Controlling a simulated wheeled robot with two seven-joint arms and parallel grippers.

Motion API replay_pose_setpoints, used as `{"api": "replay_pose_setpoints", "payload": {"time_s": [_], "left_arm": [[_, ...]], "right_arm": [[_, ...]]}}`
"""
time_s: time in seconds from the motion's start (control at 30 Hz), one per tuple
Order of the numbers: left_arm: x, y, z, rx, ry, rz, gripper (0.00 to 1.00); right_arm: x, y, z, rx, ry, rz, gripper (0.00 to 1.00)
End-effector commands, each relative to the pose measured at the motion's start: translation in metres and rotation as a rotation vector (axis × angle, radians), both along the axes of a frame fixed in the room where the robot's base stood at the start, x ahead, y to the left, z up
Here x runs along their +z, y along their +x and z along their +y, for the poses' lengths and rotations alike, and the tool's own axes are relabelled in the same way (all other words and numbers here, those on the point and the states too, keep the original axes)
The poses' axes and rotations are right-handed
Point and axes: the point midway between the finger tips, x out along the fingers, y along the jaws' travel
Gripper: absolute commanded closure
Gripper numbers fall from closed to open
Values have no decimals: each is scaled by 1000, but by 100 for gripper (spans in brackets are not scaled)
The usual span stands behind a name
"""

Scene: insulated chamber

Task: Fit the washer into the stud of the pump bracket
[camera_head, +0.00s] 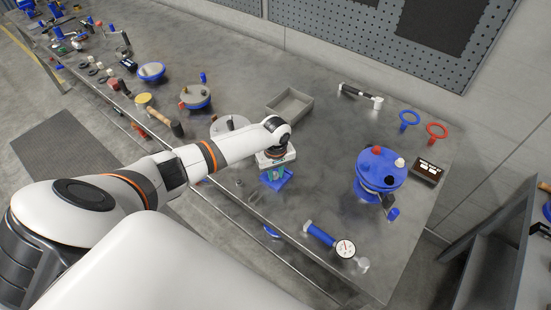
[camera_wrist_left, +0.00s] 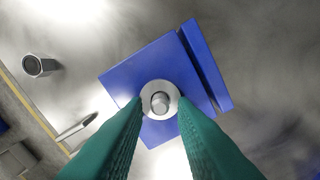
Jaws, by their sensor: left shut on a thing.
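The pump bracket is a blue block (camera_head: 279,181) on the workbench under my left gripper (camera_head: 272,168). In the left wrist view the bracket (camera_wrist_left: 128,77) is a tilted blue plate with a raised edge on its right. A pale metal washer (camera_wrist_left: 151,85) lies between the green fingertips of my left gripper (camera_wrist_left: 160,100), which is shut on it. The grey stud (camera_wrist_left: 160,101) shows inside the washer's hole. From straight above, I cannot tell whether the washer is around the stud or still over it. My right gripper is not in view.
A grey tray (camera_head: 290,104) stands behind the bracket. A blue round flange assembly (camera_head: 382,166) stands to the right, and a blue gauge tool (camera_head: 321,234) lies in front. In the left wrist view a metal nut-like part (camera_wrist_left: 38,66) lies left of the bracket.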

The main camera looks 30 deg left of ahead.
Motion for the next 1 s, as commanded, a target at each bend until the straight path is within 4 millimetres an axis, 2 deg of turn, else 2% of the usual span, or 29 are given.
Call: {"api": "replay_pose_setpoints", "payload": {"time_s": [0.4, 0.43, 0.57, 0.6, 0.87, 1.0], "left_arm": [[0, 0, 0, 0, 0, 0, 97], [0, 0, 0, 0, 0, 0, 74], [0, 0, 0, 0, 0, 0, 53], [0, 0, 0, 0, 0, 0, 51], [1, 0, 0, 0, 0, 0, 51], [12, 1, 1, 0, 0, -2, 51]], "right_arm": [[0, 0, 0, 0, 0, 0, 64], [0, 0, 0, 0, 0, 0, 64], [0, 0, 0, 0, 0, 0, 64], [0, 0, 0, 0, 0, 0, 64], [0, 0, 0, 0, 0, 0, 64], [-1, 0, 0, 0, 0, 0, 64]]}}
